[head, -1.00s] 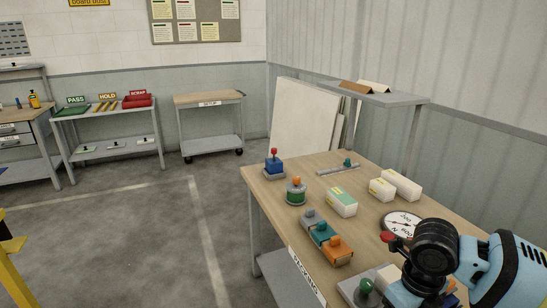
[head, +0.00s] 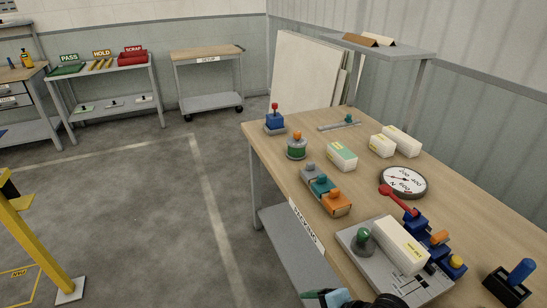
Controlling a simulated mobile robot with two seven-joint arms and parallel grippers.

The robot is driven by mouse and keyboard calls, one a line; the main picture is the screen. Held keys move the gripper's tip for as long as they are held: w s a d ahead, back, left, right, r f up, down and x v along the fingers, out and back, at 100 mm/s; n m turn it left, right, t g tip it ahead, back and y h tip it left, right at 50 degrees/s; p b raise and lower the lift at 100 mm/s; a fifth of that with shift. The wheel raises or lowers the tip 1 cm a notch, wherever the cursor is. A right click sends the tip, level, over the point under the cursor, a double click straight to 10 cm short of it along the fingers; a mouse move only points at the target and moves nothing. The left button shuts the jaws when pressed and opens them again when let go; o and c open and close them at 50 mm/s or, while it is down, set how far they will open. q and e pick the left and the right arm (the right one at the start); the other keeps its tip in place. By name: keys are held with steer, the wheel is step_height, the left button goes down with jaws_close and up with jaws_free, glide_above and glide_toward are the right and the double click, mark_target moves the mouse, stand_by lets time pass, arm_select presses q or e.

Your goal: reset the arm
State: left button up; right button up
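Part of my arm, light blue and black, shows at the bottom edge in front of the workbench (head: 262,160). Its hand is cut off by the frame, so I see no fingertips. My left gripper is not in view either. On the bench stand a blue box with a red-knobbed stick (head: 275,124), a green cylinder with an orange knob (head: 297,150) and a row of grey, teal and orange knobbed blocks (head: 322,188). A blue fitting with a long red handle (head: 399,201) lies beside a round dial (head: 404,180). A black base with a blue lever (head: 511,281) is at the right.
A grey panel (head: 350,245) with a green knob (head: 364,240) and a white box (head: 401,244) lies near the front. Several small cartons (head: 342,156) stand farther back. Open floor (head: 130,210) lies left of the bench; a yellow frame (head: 38,245) stands at far left.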

steer(key=s+d+f+m+t+h, duration=0.2)
steer(key=s+d+f+m, duration=0.3)
steer(key=s+m, duration=0.4)
steer(key=s+d+f+m+t+h, duration=0.2)
steer(key=s+d+f+m, duration=0.4)
steer(key=s+m, duration=0.4)
steer(key=shift+f+m+h, duration=0.3)
steer(key=shift+m+h, duration=0.1)
steer(key=shift+m, duration=0.6)
